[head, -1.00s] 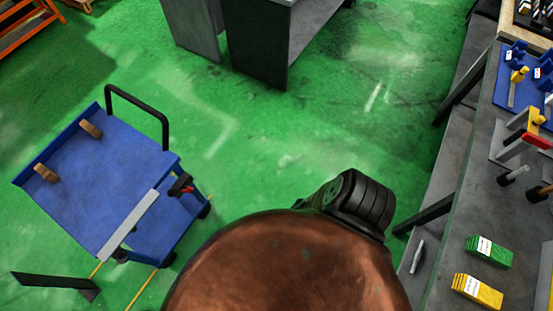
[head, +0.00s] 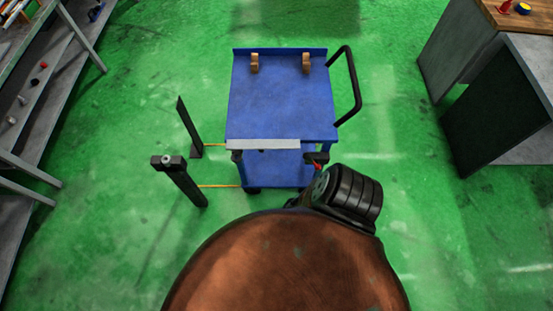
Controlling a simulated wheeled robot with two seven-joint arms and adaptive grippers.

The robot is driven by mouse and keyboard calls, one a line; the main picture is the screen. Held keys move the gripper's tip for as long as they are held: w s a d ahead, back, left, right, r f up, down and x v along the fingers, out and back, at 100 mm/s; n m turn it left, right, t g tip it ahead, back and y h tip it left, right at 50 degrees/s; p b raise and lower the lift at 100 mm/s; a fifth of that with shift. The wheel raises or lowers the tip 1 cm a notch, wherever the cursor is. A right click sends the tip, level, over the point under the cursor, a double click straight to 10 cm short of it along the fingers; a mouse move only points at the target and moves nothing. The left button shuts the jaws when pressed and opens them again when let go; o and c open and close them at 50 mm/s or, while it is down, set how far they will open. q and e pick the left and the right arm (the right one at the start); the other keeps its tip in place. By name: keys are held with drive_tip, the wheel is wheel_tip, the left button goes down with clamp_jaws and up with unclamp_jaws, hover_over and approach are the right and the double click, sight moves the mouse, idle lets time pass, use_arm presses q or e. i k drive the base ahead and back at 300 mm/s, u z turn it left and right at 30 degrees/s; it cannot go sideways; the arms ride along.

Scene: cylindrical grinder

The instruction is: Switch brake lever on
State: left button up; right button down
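A blue cart (head: 280,105) stands ahead of me on the green floor. A small lever with a red part (head: 317,166) shows at the cart's near right corner, below the top deck and close to a black block. It is small and partly hidden behind a dark part of my own body, so I cannot tell its exact position. Neither of my grippers is in view.
A black push handle (head: 352,88) rises on the cart's right side. Two black posts (head: 184,182) with yellow bars stand at its near left. Wooden blocks (head: 254,63) sit on the deck. Shelving is at far left, grey benches (head: 500,110) at right. Floor between is clear.

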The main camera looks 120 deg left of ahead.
sight(306, 156)
drive_tip(key=u, duration=4.65)
drive_tip(key=k, duration=0.6)
drive_tip(key=z, duration=1.35)
drive_tip(key=i, duration=0.5)
